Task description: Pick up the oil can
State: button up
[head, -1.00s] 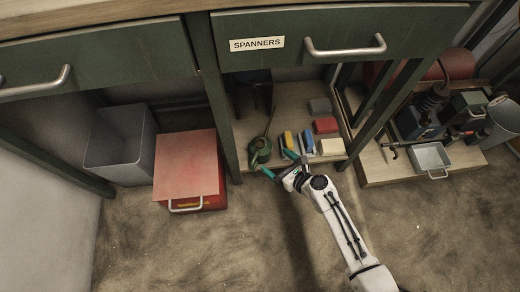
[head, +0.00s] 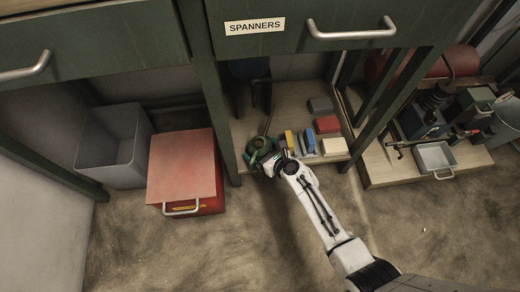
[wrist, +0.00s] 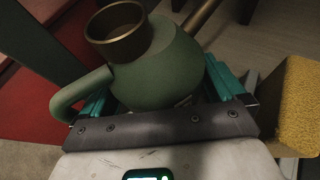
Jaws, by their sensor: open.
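The oil can is green with a brass neck and a thin spout. It stands on the low wooden shelf under the spanners drawer in the head view (head: 258,147), partly hidden by my gripper. In the wrist view the oil can (wrist: 158,65) fills the middle, its handle to the left and its spout to the upper right. My gripper (head: 270,162) is open at the can's front. In the wrist view its teal fingers (wrist: 158,92) lie on either side of the can's body. I cannot tell whether they touch it.
A red box (head: 183,168) and a grey bin (head: 118,145) stand left of the shelf. A yellow block (wrist: 290,105) is close to my right finger. Several coloured blocks lie to the right. The dark drawer front (head: 330,30) and table legs frame the shelf.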

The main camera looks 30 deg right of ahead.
jog(key=shift+c, duration=0.5)
jog(key=c, duration=0.9)
jog(key=shift+o, duration=0.2)
jog(key=shift+r, duration=0.1)
